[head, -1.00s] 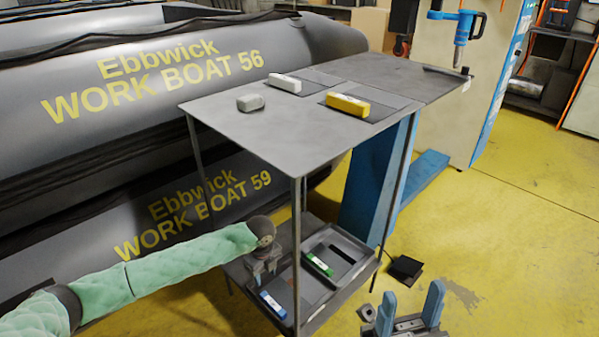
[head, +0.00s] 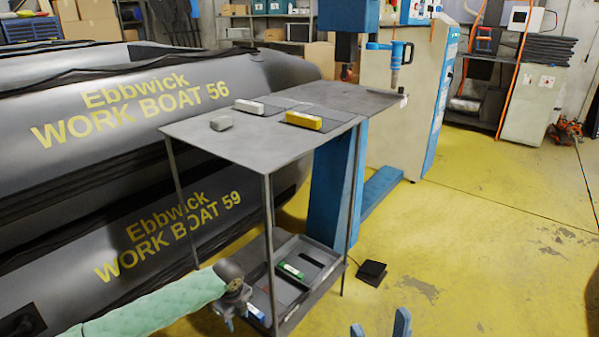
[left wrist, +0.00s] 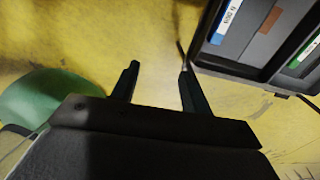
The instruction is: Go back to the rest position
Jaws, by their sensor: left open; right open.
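My left gripper (head: 236,312) is at the lower left of the head view, just outside the front left leg side of the table's lower shelf. In the left wrist view its two fingers (left wrist: 157,85) are apart with only yellow floor between them, so it is open and empty. My right gripper (head: 380,328) shows only its two blue fingertips at the bottom edge of the head view. They are apart and nothing is seen between them.
A grey table (head: 225,147) bears a yellow block (head: 304,121), a white block (head: 249,107) and a grey block (head: 220,124). Its lower tray (head: 322,247) holds a green block (head: 291,271) and a blue-and-white block (head: 256,313). Grey boats (head: 60,190) stand left.

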